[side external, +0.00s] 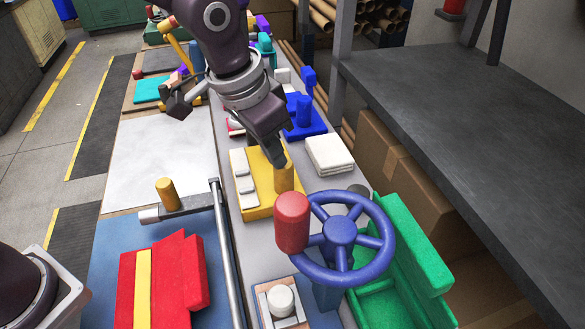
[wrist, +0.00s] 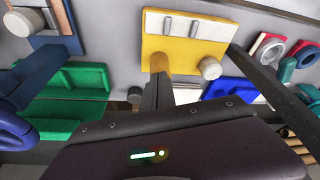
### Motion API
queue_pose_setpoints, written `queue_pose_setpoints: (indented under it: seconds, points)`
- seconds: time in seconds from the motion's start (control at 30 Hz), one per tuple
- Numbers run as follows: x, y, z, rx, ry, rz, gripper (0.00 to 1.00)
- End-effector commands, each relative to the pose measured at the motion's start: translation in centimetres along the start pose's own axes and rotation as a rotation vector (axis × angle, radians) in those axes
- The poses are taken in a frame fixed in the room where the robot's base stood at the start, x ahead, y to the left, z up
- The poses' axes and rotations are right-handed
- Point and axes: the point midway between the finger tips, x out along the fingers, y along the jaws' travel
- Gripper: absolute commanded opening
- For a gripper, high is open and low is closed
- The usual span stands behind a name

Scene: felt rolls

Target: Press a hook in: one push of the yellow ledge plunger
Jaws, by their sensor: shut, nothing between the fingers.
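The yellow ledge unit (side external: 257,209) is a yellow base on the grey bench, with white hook pieces (side external: 240,163) along its left side. Its yellow plunger (side external: 285,178) is an upright cylinder near the right edge. The wrist view shows the base (wrist: 186,50), the white hooks (wrist: 200,29) and the plunger (wrist: 160,63). My gripper (side external: 277,158) is shut and empty, pointing down at the plunger's top. In the wrist view my fingertips (wrist: 159,79) overlap the plunger's end. They are at or just above it; I cannot tell whether they touch.
A blue handwheel with a red knob (side external: 292,222) stands in front of the yellow unit. A green tray (side external: 410,235) is at right, a white stack (side external: 329,154) and a blue block unit (side external: 304,125) behind. A metal rail (side external: 226,250) runs along the left.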

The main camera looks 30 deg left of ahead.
Motion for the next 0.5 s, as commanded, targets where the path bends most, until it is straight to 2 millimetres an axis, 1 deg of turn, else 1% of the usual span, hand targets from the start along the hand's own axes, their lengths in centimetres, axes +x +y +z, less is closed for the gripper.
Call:
queue_pose_setpoints:
  seconds: [0.17,0.33,0.5]
  points:
    - [0.6,0.0,0.2,0.000,-0.001,0.000,0.00]
    - [0.5,0.0,0.1,0.000,0.000,0.000,0.00]
    - [-0.7,0.0,-0.3,0.000,0.002,-0.001,0.00]
